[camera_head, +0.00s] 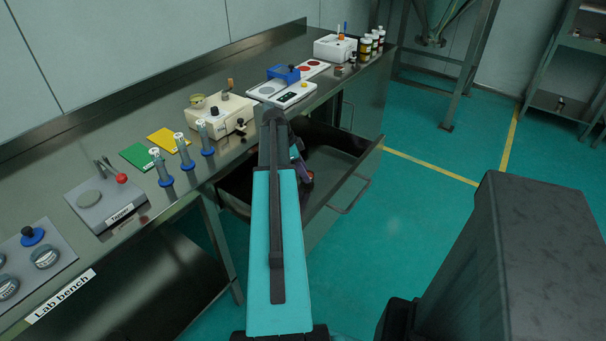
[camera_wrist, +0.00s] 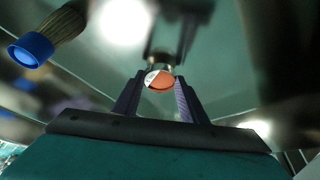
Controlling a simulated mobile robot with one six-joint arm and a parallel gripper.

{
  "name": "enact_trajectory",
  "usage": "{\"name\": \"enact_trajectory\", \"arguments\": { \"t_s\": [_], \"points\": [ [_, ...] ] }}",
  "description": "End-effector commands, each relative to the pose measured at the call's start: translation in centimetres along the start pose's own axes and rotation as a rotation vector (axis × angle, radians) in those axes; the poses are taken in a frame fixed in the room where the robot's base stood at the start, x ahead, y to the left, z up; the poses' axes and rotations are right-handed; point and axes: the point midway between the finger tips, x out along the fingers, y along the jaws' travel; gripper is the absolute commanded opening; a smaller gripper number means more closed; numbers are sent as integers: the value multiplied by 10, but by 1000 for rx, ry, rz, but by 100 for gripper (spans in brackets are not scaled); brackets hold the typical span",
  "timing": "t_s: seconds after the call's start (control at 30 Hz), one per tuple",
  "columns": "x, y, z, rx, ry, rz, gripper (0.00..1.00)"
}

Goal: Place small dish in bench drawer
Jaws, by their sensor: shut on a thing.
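The bench drawer (camera_head: 344,192) is pulled open under the bench, to the right of my arm in the head view. My gripper (camera_head: 304,176) is low inside the drawer opening, partly hidden by my arm. In the wrist view my gripper (camera_wrist: 158,92) is shut on the small dish (camera_wrist: 160,79), a small round metal-rimmed piece with an orange and white face, between the fingertips. Shiny metal lies beyond the dish. I cannot tell whether the dish touches the drawer floor.
A brush with a blue end (camera_wrist: 33,49) shows at upper left in the wrist view. On the lab bench (camera_head: 228,160) stand blue-based tubes (camera_head: 184,152), a cream device (camera_head: 222,114) and a white scale (camera_head: 281,93). The drawer's right part is clear.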

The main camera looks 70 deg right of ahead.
Motion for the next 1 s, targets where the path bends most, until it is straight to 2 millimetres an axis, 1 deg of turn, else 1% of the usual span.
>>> {"name": "enact_trajectory", "arguments": {
  "t_s": [0.1, 0.2, 0.57, 0.6, 0.67, 0.7, 1.0],
  "points": [
    [9, 0, 4, -1, 0, 1, 13],
    [12, 0, 6, -1, 0, 0, 13],
    [15, 0, 7, -1, 0, -1, 13],
    [14, 0, 7, -1, 0, -1, 45],
    [14, 0, 7, -1, 0, -1, 55],
    [14, 0, 7, -1, 0, -1, 58],
    [13, 0, 7, -1, 0, -1, 58]
  ]
}}
